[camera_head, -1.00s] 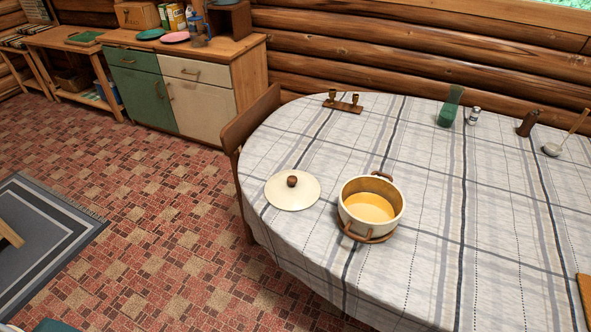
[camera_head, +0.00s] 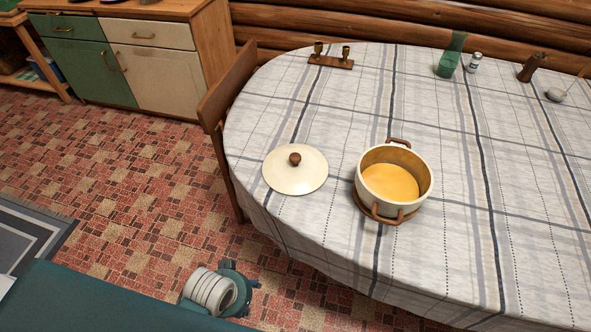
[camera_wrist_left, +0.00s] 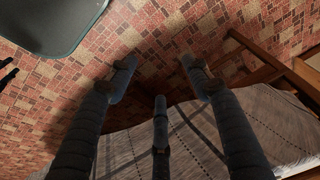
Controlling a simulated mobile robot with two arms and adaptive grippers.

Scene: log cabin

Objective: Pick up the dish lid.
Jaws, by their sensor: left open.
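The dish lid (camera_head: 296,176) is a cream disc with a brown wooden knob, lying on the tablecloth near the left edge of the table (camera_head: 300,233). The cream pot (camera_head: 394,183) stands to its right, open, with yellow-orange contents and brown handles. My left gripper (camera_head: 252,284) shows low in the head view, beyond the table's near left edge and apart from the lid. In the left wrist view its fingers (camera_wrist_left: 158,80) are spread and empty, with floor and tablecloth beyond. The lid cannot be made out there. My right gripper is not in view.
A wooden chair (camera_head: 228,88) stands against the table's left side. A candle holder (camera_head: 331,61), a green vase (camera_head: 450,56), a shaker (camera_head: 474,63) and a brown mill (camera_head: 531,67) stand at the back. The cloth around the lid is clear.

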